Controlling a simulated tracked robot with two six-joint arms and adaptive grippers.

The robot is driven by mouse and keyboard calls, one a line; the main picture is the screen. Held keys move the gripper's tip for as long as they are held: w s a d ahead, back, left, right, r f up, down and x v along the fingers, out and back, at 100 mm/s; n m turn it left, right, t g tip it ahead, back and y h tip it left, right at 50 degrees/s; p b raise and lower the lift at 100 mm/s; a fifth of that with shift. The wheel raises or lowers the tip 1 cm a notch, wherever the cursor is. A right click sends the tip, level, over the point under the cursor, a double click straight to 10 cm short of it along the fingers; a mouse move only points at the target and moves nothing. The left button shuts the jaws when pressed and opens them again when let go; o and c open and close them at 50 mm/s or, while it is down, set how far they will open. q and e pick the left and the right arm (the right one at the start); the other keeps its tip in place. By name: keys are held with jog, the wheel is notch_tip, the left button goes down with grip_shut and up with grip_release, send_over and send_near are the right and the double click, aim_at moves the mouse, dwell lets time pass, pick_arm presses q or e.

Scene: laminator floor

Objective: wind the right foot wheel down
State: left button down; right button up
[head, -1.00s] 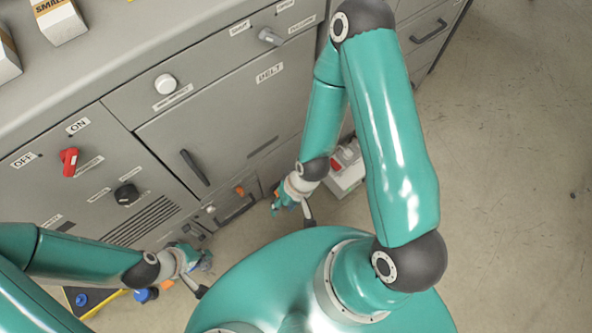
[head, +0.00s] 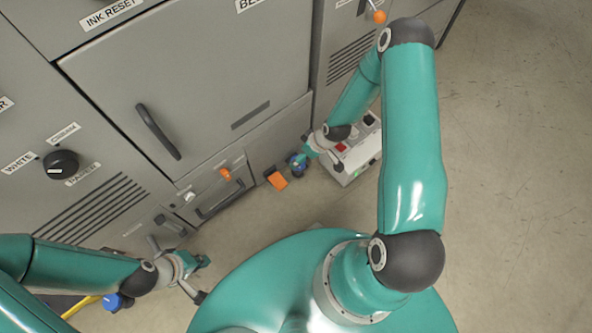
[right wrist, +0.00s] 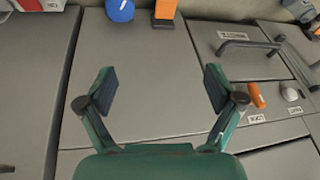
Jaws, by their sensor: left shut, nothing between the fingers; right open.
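A blue round wheel-like part (head: 296,163), which I take for the right foot wheel, is low at the cabinet's base in the head view, beside an orange block (head: 277,180). It shows at the top of the right wrist view (right wrist: 120,10), left of the orange block (right wrist: 165,12). My right gripper (head: 309,151) is close by it in the head view and partly overlaps it. In the right wrist view its jaws (right wrist: 160,82) are open and empty, with the wheel beyond them. My left gripper (head: 196,279) is shut and empty, low at the left.
A white box with red and green buttons (head: 352,152) stands on the floor right of the wheel. An orange latch (head: 225,174) and a dark handle (head: 220,200) are on the low panel. Another blue knob (head: 113,302) is at lower left. Floor at right is clear.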

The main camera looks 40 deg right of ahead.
jog(key=w+d+f+n+h+b, duration=0.1)
jog(key=w+d+f+n+b, duration=0.1)
jog(key=d+f+b, duration=0.35)
jog(key=b+x, duration=0.1)
jog(key=x, duration=0.5)
jog(key=b+x, duration=0.2)
jog(key=x, duration=0.4)
jog(key=d+b+x, duration=0.1)
jog(key=x, duration=0.5)
jog(key=shift+f, duration=0.4)
pick_arm(q)
notch_tip(320, 180, down, 12)
pick_arm(e)
jog(key=shift+w, duration=0.1)
jog(key=shift+c, duration=0.3)
